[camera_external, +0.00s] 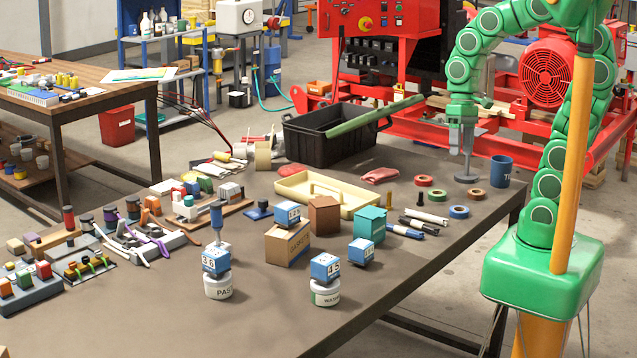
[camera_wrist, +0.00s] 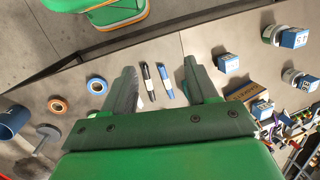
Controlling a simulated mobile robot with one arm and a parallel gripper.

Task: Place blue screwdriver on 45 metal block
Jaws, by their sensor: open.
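The blue screwdriver (camera_external: 216,213) stands upright on a blue-and-white block marked 36 (camera_external: 215,262), which sits on a white jar labelled PAS. The blue-and-white 45 block (camera_external: 325,267) sits on another white jar to the right; its top looks bare. In the wrist view the 45 block (camera_wrist: 293,38) is at the upper right. My gripper (camera_external: 467,147) hangs at the far right of the table, well apart from both. In the wrist view my gripper (camera_wrist: 163,72) is open with nothing held. I cannot make out the screwdriver there.
Markers (camera_external: 412,227), tape rolls (camera_external: 459,212), a blue mug (camera_external: 501,170) and a grey disc with a stem (camera_external: 467,179) lie near my gripper. A cream tray (camera_external: 370,205), boxes and further blocks stand between it and the screwdriver.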

